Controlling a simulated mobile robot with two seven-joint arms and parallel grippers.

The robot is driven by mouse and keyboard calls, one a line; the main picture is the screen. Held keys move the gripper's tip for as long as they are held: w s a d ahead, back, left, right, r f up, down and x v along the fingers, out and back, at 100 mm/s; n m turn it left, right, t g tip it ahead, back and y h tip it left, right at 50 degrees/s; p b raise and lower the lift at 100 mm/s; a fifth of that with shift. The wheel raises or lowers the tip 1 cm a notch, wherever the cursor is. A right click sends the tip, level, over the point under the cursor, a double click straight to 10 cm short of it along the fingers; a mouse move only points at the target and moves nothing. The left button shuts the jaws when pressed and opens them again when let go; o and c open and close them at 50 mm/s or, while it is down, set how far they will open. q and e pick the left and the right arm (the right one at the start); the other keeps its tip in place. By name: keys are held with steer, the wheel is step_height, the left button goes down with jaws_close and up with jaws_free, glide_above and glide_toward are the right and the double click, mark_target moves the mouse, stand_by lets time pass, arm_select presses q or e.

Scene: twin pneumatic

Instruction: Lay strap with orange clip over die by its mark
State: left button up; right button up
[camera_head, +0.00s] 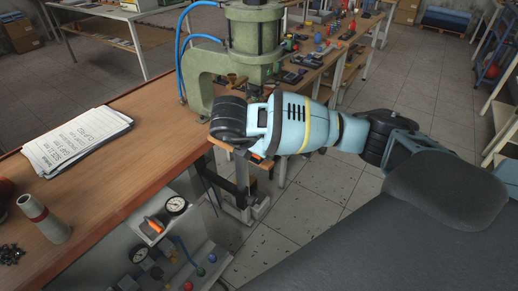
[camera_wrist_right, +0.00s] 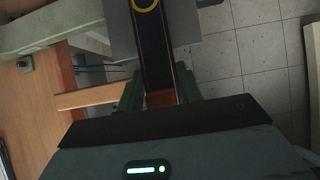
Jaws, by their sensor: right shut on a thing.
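My right gripper (camera_wrist_right: 158,88) is shut on a dark strap (camera_wrist_right: 154,50) with thin orange edges, which runs away from between the green fingers. A yellow ring (camera_wrist_right: 146,5) shows on the dark strip at the top edge of the right wrist view. A grey block (camera_wrist_right: 184,52) lies behind the strap there; I cannot tell whether it is the die or whether the strap touches it. In the head view the right wrist hides the fingers, beside the green press (camera_head: 250,42). A small orange part (camera_head: 256,157) shows below the wrist; I cannot tell whether it is the clip. My left gripper is out of view.
A grey post (camera_head: 242,178) stands below the wrist. Open tiled floor (camera_head: 310,200) lies right.

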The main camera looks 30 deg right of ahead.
steer(key=shift+f, duration=0.15)
steer(key=shift+f, duration=0.2)
steer(key=shift+f, duration=0.35)
steer(key=o, duration=1)
steer(key=shift+r, duration=0.1)
